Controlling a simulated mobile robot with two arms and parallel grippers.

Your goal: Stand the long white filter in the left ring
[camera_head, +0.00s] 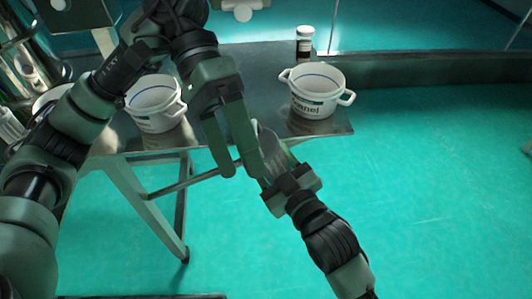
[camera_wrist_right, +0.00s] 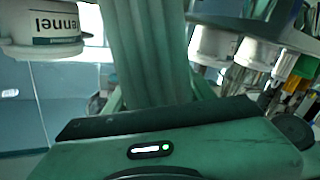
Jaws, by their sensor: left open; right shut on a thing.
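My left gripper (camera_head: 240,165) is open in the middle of the head view, pointing down, with its fingers close to my right gripper (camera_head: 276,172). My right gripper is shut on a long, pale, ribbed thing, which appears to be the long white filter (camera_head: 272,146). In the right wrist view the filter (camera_wrist_right: 150,50) rises from the gripper and looks greenish; its far end is out of view. In the head view the left gripper partly hides it. I cannot make out the left ring in either view.
A dark metal table (camera_head: 245,62) stands behind the grippers. On it are a white two-handled pot (camera_head: 153,103) at left, another labelled pot (camera_head: 318,82) at right, and a small brown bottle (camera_head: 305,43). The green floor at right is clear.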

